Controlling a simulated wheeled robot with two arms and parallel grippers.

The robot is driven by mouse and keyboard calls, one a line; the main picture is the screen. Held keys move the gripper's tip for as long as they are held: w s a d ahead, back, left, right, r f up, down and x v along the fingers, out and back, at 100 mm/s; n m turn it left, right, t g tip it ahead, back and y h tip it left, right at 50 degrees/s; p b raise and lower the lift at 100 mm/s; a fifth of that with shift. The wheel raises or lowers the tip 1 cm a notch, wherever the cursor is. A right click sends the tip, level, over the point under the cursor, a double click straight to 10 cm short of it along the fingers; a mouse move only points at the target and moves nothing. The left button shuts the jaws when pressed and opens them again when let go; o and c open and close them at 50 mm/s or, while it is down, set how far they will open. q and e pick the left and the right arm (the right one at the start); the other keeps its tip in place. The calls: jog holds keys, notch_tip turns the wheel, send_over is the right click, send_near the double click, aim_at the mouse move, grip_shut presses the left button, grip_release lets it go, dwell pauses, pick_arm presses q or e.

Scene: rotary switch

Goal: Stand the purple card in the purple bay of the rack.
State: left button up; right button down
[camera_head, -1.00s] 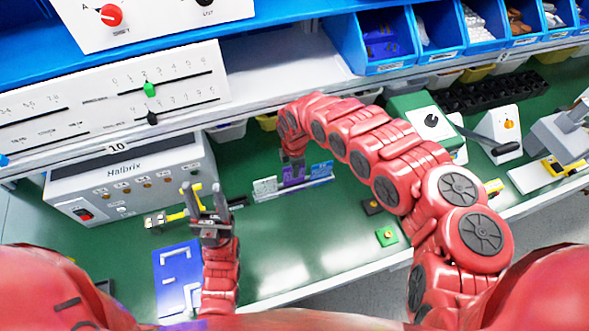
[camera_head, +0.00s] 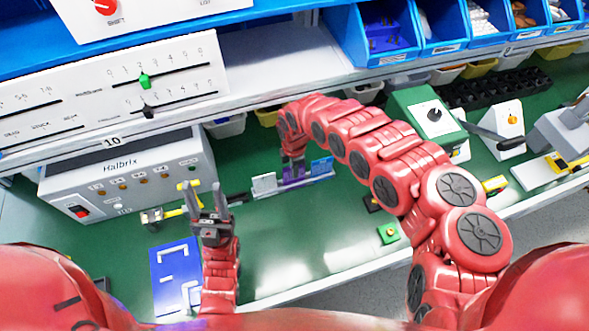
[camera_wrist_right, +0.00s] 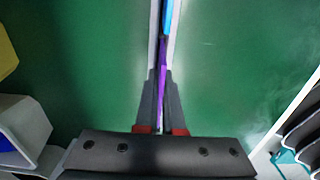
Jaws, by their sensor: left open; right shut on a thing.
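The rack (camera_head: 318,177) is a low, narrow strip on the green bench. A pale card (camera_head: 264,183) stands at its left end and a blue card (camera_head: 321,166) at its right. My right gripper (camera_head: 292,162) is over the middle of the rack, pointing down, shut on the purple card (camera_wrist_right: 161,88). In the right wrist view the purple card is edge-on between the fingertips (camera_wrist_right: 163,98), in line with the rack strip. I cannot tell whether its bottom edge touches the bay floor. My left gripper (camera_head: 203,190) is open and empty, left of the rack.
A grey Halbrix box (camera_head: 125,175) stands at the left, with a blue panel (camera_head: 170,280) in front of it. Blue bins (camera_head: 388,40) line the back. The bench in front of the rack is clear.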

jog(key=shift+f+b, duration=0.3)
jog(key=shift+f, duration=0.1)
jog(key=c, duration=1)
grip_release()
jog(key=shift+o, duration=0.2)
jog(key=shift+r, duration=0.1)
notch_tip(320, 180, up, 17)
jog(key=p, duration=0.2)
jog(key=shift+r, duration=0.15)
